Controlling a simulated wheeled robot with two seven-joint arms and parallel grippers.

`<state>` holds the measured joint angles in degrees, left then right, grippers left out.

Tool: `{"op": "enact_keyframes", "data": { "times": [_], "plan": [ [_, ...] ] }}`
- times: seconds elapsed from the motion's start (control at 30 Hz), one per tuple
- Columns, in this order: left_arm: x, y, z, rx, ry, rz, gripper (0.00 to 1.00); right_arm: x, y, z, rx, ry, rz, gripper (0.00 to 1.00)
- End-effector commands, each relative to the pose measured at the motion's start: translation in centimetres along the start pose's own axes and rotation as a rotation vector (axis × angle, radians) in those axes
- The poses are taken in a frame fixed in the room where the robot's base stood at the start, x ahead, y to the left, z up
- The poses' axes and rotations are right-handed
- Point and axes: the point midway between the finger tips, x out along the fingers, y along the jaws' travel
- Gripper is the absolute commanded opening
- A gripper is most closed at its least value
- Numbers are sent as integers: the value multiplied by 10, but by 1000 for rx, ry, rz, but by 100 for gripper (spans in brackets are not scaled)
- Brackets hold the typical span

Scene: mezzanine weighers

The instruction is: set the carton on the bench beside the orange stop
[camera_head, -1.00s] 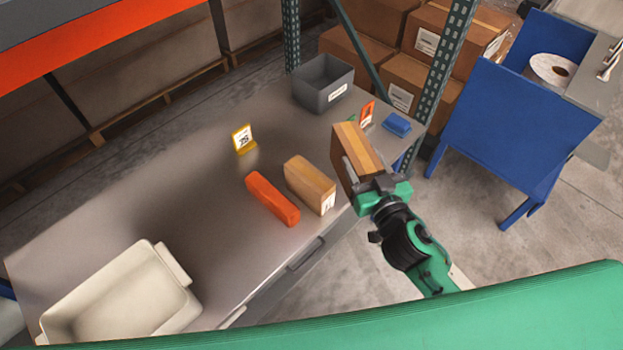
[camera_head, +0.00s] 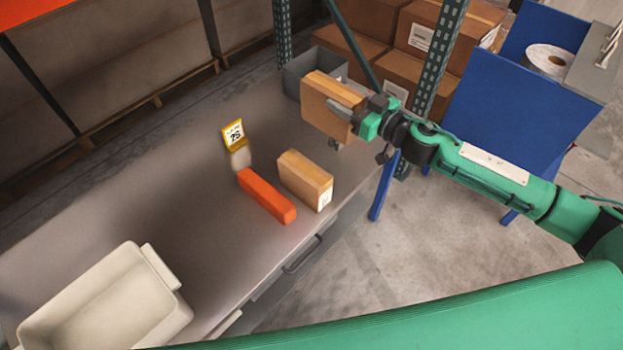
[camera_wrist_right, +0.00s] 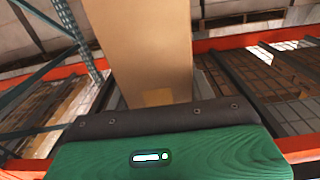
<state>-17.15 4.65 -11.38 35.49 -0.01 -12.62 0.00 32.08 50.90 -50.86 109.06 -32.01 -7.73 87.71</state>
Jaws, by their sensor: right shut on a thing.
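My right gripper (camera_head: 346,110) is shut on a brown carton (camera_head: 322,98) with a lighter tape band. It holds the carton up at the far right part of the bench, in front of the grey bin in the head view. The carton (camera_wrist_right: 140,45) also fills the upper middle of the right wrist view. The orange stop (camera_head: 267,196), a long bar, lies on the grey bench (camera_head: 185,205). A second carton (camera_head: 306,178) with a white label stands on the bench just right of the stop. My left gripper is not in view.
A cream tub (camera_head: 105,300) stands at the bench's near left. The grey bin (camera_head: 315,70) is partly hidden by the held carton. The bench left of the stop is clear. A blue cart (camera_head: 520,110) stands at right.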

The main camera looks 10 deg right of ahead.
Motion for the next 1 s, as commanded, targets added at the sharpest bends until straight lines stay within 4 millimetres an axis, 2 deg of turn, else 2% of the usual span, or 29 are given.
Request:
{"op": "enact_keyframes", "data": {
  "times": [0.03,0.17,0.7,0.83,1.0],
  "plan": [
    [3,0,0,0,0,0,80,0,7,0,-1,3,0,17],
    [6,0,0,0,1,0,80,0,12,11,4,2,-1,17],
    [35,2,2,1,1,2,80,0,11,132,8,2,2,17],
    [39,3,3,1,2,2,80,-1,12,151,6,3,1,17],
    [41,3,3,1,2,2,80,0,12,159,2,4,0,17]
  ]
}}
